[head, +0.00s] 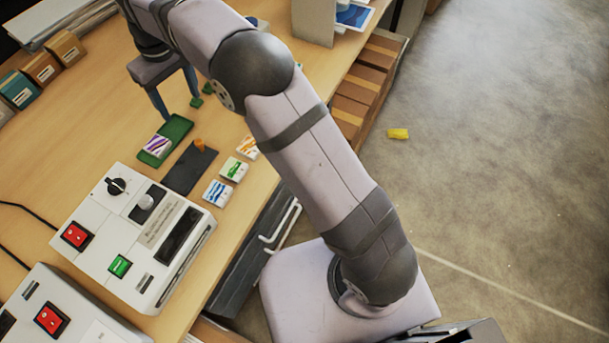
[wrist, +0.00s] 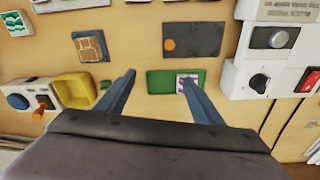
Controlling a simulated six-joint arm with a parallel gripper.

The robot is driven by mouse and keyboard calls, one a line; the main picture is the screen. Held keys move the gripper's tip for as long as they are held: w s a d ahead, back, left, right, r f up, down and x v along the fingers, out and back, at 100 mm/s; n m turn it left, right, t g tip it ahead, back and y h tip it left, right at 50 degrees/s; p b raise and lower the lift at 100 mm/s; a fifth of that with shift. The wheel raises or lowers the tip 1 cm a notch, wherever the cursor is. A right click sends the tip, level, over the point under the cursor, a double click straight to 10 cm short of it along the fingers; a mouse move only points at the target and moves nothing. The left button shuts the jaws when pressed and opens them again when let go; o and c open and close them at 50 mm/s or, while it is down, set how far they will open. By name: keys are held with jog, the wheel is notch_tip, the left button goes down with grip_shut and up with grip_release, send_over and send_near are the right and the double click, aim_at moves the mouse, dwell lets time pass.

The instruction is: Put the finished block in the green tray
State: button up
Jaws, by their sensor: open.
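The green tray (head: 178,132) lies on the wooden table and also shows in the wrist view (wrist: 160,82). A white block with a purple pattern (head: 157,146) rests in the end of the tray nearer the white machine; the wrist view shows it too (wrist: 187,78). My gripper (head: 180,107) is open and empty, with its fingers pointing down beyond the tray in the head view. In the wrist view the right finger of my gripper (wrist: 158,76) overlaps the block's lower part, but the head view shows the fingers apart from it.
A dark mat (head: 184,177) with an orange piece (head: 199,145) lies beside the tray. White blocks with blue (head: 217,193), green (head: 234,169) and orange (head: 247,147) patterns stand near the table edge. The white laminator (head: 135,235) is close by. A yellow bin (wrist: 75,91) shows left.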

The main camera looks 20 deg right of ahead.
jog(key=s+d+m, duration=0.2)
jog(key=s+d, duration=0.3)
jog(key=d, duration=0.5)
jog(key=s+d+f+m, duration=0.2)
jog(key=s+d, duration=0.5)
jog(key=s, duration=0.4)
jog(key=s+d+f+m, duration=0.2)
jog(key=s+d+f, duration=0.3)
jog(key=s+d, duration=0.3)
jog(key=s, duration=0.3)
jog(key=shift+d+m+g+h, duration=0.15)
jog(key=shift+m+g+h, duration=0.15)
jog(key=shift+m+g, duration=0.1)
